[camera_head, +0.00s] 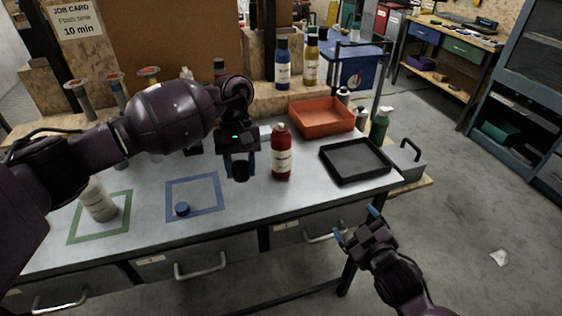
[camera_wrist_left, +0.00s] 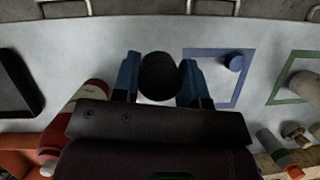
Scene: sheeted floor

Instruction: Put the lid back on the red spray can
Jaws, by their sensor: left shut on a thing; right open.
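The red spray can (camera_head: 282,160) stands upright on the workbench, with a pale label on its front. It also shows in the left wrist view (camera_wrist_left: 88,97), partly hidden by my gripper. My left gripper (camera_head: 240,168) is shut on a black round lid (camera_head: 241,174), held above the bench to the left of the can and apart from it. The lid sits between the blue fingertips in the left wrist view (camera_wrist_left: 159,76). My right gripper (camera_head: 358,228) is open and empty, off the bench's front edge.
A small blue cap (camera_head: 182,209) lies in a blue taped square. A black tray (camera_head: 355,174) and an orange bin (camera_head: 322,131) stand right of the can. Blue and yellow bottles stand behind.

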